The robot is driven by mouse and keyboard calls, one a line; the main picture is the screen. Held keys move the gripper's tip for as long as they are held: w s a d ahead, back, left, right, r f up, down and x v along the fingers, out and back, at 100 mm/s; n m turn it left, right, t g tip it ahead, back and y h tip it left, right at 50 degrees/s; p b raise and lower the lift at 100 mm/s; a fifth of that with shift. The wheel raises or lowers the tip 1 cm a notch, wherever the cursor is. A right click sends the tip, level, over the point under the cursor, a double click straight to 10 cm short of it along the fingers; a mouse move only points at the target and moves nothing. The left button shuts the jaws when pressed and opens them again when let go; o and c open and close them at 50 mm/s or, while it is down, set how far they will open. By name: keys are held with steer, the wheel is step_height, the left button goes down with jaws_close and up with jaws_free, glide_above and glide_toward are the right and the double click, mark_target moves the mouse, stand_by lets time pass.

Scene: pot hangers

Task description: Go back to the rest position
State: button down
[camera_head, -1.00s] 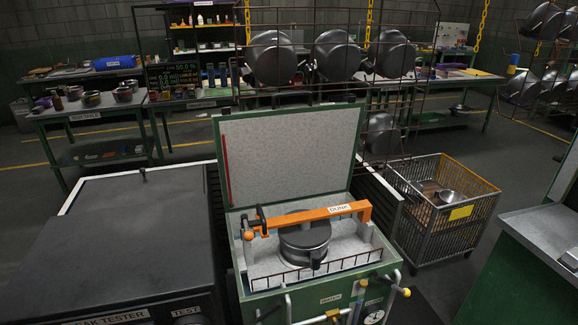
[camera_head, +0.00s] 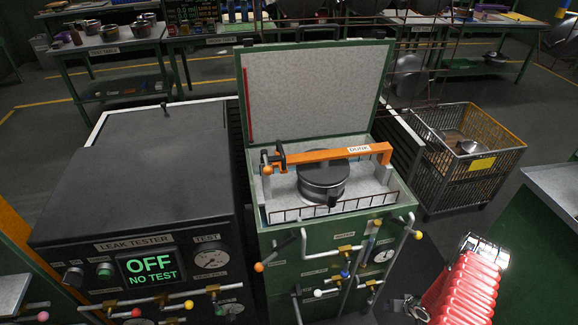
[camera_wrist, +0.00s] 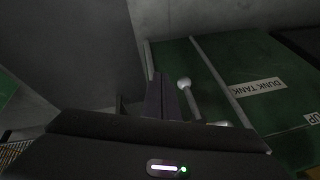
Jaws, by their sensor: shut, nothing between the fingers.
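My gripper (camera_head: 404,306) is at the lower right of the head view, in front of the green dunk tank (camera_head: 338,262) and to its right. It sits at the end of my red-sleeved arm. In the wrist view its dark fingers (camera_wrist: 157,96) are together and empty. Beyond them is a green panel with a "DUNK TANK" label (camera_wrist: 257,87) and a pale-tipped lever (camera_wrist: 186,88). No gap shows between the fingers.
The tank's lid (camera_head: 312,95) stands open. A dark pot (camera_head: 323,181) sits under the orange DUNK bar (camera_head: 340,154). The leak tester (camera_head: 140,170) at left reads "OFF NO TEST". A wire basket (camera_head: 465,150) and a green counter (camera_head: 548,230) stand at right.

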steer(key=w+d+r+g+h, duration=0.15)
steer(key=d+r, duration=0.25)
steer(key=r, duration=0.4)
steer(key=d+r+g+h, duration=0.1)
steer(key=d+r+h, duration=0.2)
steer(key=r, duration=0.5)
step_height(320, 180, up, 19)
steer(key=s+a+g, duration=0.2)
steer(key=s+a+r+t, duration=0.2)
steer(key=s+a+r, duration=0.3)
steer(key=a+r, duration=0.5)
steer(key=s+a+r+t+y, duration=0.1)
steer(key=s+a+r, duration=0.5)
steer(key=a+r, duration=0.4)
steer(key=s+a+r+t+y, duration=0.1)
steer(key=s+a+r, duration=0.5)
steer(key=r, duration=1.3)
steer(key=a+t, duration=0.1)
steer(key=a, duration=0.3)
steer(key=shift+a+n+t, duration=0.3)
steer(key=shift+n+t, duration=0.05)
steer(key=shift+n, duration=0.05)
